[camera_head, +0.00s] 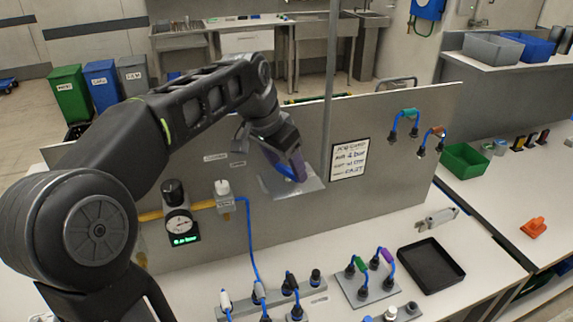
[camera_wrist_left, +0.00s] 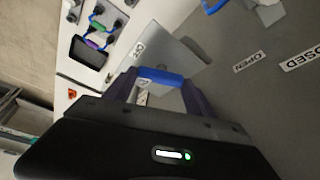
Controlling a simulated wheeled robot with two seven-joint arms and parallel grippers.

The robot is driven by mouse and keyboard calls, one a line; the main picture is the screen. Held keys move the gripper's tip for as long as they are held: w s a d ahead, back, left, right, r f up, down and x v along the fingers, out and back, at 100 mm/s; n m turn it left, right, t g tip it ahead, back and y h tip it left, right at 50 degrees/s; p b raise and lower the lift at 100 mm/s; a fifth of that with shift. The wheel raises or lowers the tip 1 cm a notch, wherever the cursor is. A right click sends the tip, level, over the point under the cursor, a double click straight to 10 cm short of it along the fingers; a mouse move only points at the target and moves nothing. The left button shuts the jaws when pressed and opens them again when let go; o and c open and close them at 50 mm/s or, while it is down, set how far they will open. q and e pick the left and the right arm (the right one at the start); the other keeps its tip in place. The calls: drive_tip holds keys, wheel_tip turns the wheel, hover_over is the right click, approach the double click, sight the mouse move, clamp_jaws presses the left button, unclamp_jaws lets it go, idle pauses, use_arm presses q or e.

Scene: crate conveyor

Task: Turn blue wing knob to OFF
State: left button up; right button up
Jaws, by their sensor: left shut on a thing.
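The blue wing knob (camera_wrist_left: 162,77) sits on a light metal plate (camera_wrist_left: 180,52) mounted on the upright grey panel. In the left wrist view it lies between the two purple-blue fingers of my left gripper (camera_wrist_left: 158,88), which is shut on it. In the head view my left gripper (camera_head: 290,165) reaches the plate (camera_head: 306,186) from above left and hides most of the knob. Small white labels (camera_wrist_left: 139,50) show on the plate, but I cannot read them for sure. My right gripper is not in view.
A gauge (camera_head: 180,224) and a white-topped valve (camera_head: 223,188) are left of the plate. A written sign (camera_head: 350,159) hangs to its right. Blue hoses with plugs (camera_head: 290,284) and a black tray (camera_head: 431,266) are on the bench below. A thin vertical post (camera_head: 329,110) stands close by.

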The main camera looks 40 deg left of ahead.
use_arm(q)
drive_tip(key=m+h, duration=0.1)
drive_tip(key=m, duration=0.2)
drive_tip(key=shift+a+m+g, duration=0.1)
drive_tip(key=shift+m+g, duration=0.2)
idle(0.4)
drive_tip(key=o, duration=1.4)
drive_tip(key=shift+h, duration=0.3)
